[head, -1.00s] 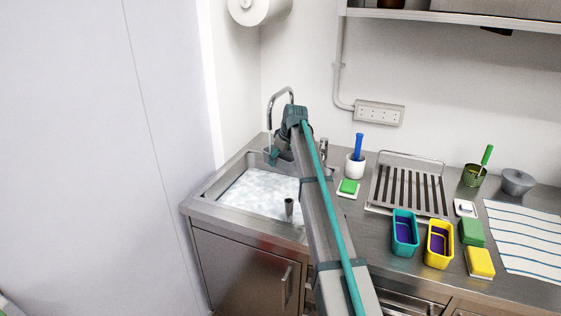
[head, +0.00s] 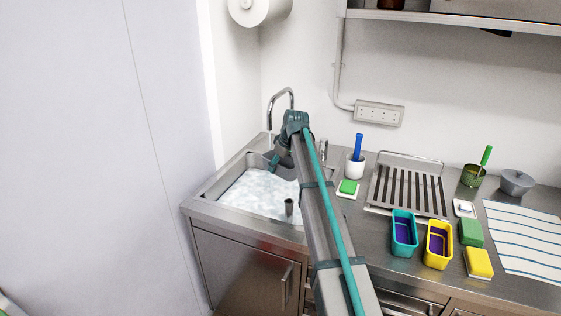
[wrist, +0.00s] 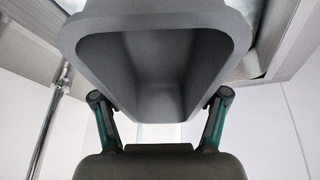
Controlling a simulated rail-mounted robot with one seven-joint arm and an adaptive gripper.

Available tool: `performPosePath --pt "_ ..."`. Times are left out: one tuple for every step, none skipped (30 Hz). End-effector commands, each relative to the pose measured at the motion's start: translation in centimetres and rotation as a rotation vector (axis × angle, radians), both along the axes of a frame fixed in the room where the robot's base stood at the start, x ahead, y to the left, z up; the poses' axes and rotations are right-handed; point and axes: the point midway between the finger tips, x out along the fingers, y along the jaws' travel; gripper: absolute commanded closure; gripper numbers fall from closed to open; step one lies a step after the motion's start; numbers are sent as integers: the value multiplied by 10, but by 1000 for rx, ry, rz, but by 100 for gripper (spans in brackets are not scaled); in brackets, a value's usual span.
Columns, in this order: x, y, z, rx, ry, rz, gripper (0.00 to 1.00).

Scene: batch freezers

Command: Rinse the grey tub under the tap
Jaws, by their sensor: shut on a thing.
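The grey tub (wrist: 152,120) fills the upper wrist view, its hollow inside facing the camera. My gripper (wrist: 160,96) is shut on it, one teal finger at each side. In the head view my gripper (head: 275,161) is at the back of the sink, below the tap (head: 280,92). The tub (head: 256,160) shows there only as a small grey shape, partly hidden by my gripper and arm. A pale streak hangs under the spout; whether it reaches the tub I cannot tell.
The sink (head: 250,193) holds foamy, pale water and a grey upright pipe (head: 289,207). Right of my arm are a draining rack (head: 408,190), a teal tub (head: 404,250), a yellow tub (head: 438,262), sponges and a striped cloth (head: 525,235). A wall bounds the left.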

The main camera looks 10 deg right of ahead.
Motion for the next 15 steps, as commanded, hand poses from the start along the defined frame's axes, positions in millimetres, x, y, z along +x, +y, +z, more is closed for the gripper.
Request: performPosePath --pt "-6 1 0 0 0 0 69" --pt "-8 1 0 0 0 0 69" --pt "-11 2 0 0 0 0 69" --pt "-13 2 0 0 0 0 69" --pt "-15 2 0 0 0 0 69" --pt "-18 3 0 0 0 0 69" --pt "-20 3 0 0 0 0 69" --pt "-22 4 1 0 0 0 69" --pt "-25 4 0 0 0 0 69" --pt "-27 4 0 0 0 0 69" --pt "-29 5 0 0 0 0 69" --pt "-32 5 0 0 0 0 69" --pt "-33 5 0 0 0 0 69" --pt "-35 6 0 0 0 0 69" --pt "-36 6 0 0 0 0 69"
